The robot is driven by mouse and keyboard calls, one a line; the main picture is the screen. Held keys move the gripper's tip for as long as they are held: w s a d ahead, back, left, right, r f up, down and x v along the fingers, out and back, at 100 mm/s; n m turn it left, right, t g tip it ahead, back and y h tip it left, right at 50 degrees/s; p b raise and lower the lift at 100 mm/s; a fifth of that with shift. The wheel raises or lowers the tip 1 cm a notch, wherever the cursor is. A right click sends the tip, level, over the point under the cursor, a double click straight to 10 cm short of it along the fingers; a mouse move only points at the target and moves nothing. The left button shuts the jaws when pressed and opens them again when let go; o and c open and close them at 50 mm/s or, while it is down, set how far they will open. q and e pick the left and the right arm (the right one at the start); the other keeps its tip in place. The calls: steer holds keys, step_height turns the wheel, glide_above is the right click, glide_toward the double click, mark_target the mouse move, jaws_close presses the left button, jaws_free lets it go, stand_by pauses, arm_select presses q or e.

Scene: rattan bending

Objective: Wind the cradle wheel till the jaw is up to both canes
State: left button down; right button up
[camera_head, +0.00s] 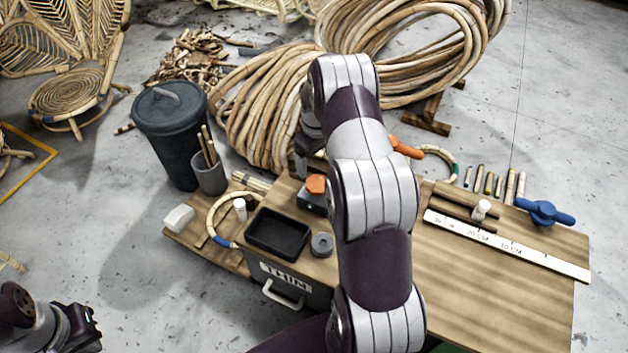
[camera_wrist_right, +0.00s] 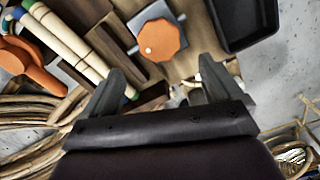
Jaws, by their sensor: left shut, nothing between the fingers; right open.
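An orange many-sided wheel (camera_head: 316,184) with a pale dot sits on a grey block on the bench, left of my right arm. It also shows in the right wrist view (camera_wrist_right: 162,40), just beyond my right gripper (camera_wrist_right: 160,68), whose fingers are open on either side, with nothing between them. Two pale canes (camera_wrist_right: 65,42) with green and blue bands lie beside dark wooden blocks (camera_wrist_right: 112,45) left of the wheel. I cannot tell the gap between jaw and canes. In the head view my arm hides the canes and right gripper. My left gripper (camera_head: 88,328) is shut and empty, low at left.
A black tray (camera_head: 278,233) and a grey ring (camera_head: 321,244) are near the wheel. An orange handle (camera_head: 405,148) sticks out behind my arm. A white ruler (camera_head: 505,245) and blue knob (camera_head: 543,211) are at right. A dark bin (camera_head: 170,130) and cane coils (camera_head: 260,110) stand behind.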

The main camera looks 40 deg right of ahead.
mark_target(316, 182)
step_height(316, 182, down, 8)
steer(key=shift+f+b, duration=0.1)
steer(key=shift+b, duration=0.85)
steer(key=c, duration=1)
